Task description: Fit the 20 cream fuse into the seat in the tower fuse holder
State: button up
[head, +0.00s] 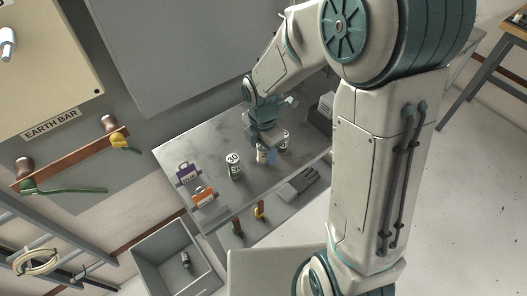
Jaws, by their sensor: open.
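My gripper (266,138) is open and points down over the grey bench, just above or around a small group of fuses. A cream fuse (262,156) shows beneath it, partly hidden by the gripper. I cannot read its number or tell whether the jaws touch it. Another pale fuse (284,146) stands partly hidden just right of it.
An open grey bin (165,262) sits below, left. The earth bar (70,160) is on the wall.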

jog(key=c, duration=1.1)
